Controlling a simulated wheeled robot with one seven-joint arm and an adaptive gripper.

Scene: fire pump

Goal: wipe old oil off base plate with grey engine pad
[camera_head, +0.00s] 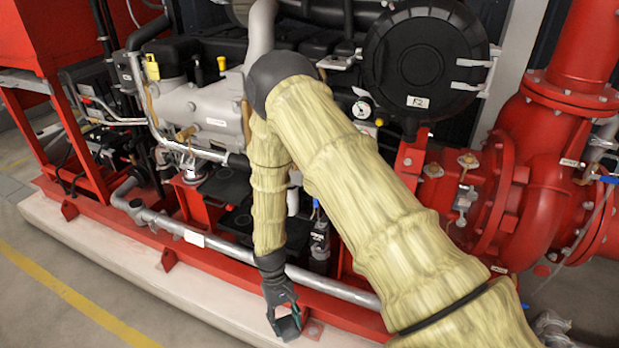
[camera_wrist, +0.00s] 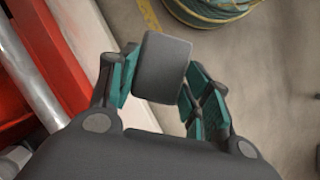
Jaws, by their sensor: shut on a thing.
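My gripper (camera_head: 285,318) hangs low at the front edge of the red base plate (camera_head: 345,318), above the pale plinth. In the wrist view my gripper (camera_wrist: 160,85) has its teal-lined fingers on both sides of a dark grey block-like pad (camera_wrist: 162,68) and is shut on it. In the head view the pad (camera_head: 288,328) is small and dark at the fingertips. I cannot tell whether it touches the surface below. A small brownish patch (camera_head: 314,329) shows on the red just right of the gripper; I cannot tell whether it is oil.
A silver pipe (camera_head: 225,247) runs along the base just behind the gripper. The engine stands behind, and a red pump (camera_head: 545,180) is at the right. Open floor with a yellow line (camera_head: 75,300) lies front left. A rounded yellow-green thing (camera_wrist: 208,8) shows in the wrist view.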

